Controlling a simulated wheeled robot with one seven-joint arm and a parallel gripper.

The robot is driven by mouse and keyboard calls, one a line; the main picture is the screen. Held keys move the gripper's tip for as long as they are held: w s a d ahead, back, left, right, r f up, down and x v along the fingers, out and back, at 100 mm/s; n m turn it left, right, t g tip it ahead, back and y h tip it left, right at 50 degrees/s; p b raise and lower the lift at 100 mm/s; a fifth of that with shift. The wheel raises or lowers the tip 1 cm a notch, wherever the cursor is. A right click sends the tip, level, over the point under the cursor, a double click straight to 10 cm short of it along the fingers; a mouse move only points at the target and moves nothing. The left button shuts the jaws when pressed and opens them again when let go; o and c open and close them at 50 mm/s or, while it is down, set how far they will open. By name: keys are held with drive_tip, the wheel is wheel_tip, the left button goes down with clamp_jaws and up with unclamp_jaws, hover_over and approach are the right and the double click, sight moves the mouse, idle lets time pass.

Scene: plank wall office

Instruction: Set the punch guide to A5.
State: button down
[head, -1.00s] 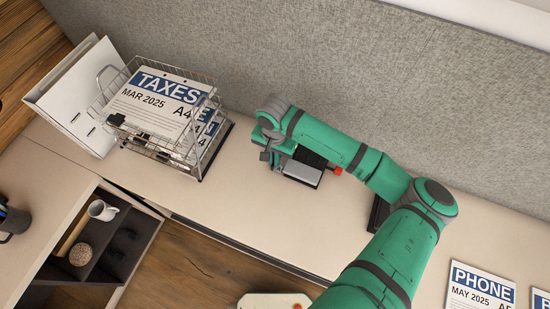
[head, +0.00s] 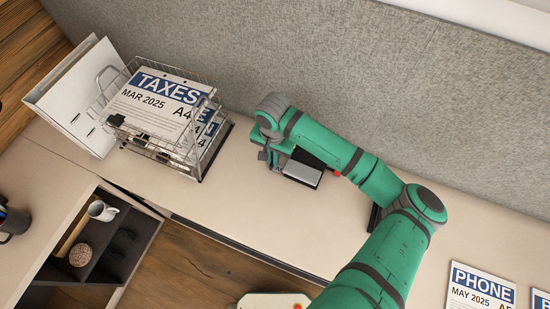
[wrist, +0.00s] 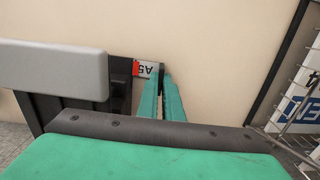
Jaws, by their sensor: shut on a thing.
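The hole punch has a grey lever (head: 302,173) and a dark body, and stands on the desk below my forearm in the head view. In the wrist view its lever (wrist: 55,70) is at the left. The punch guide (wrist: 147,70) sticks out of the body's right side, with an upside-down A5 label. A red mark (wrist: 136,68) sits at the label's left end, by the body's edge. My gripper (wrist: 163,82) is shut on the guide's dark outer end. In the head view my wrist hides most of the grip.
A wire tray (head: 205,155) with TAXES A4 papers stands to the left of the punch. A PHONE sheet (head: 480,290) lies at the lower right. A grey fabric partition (head: 330,60) runs behind the desk. Bare desk (head: 240,215) lies in front of the punch.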

drive_tip(key=c, duration=1.9)
unclamp_jaws()
wheel_tip(320, 180, up, 11)
drive_tip(key=shift+f, duration=0.1)
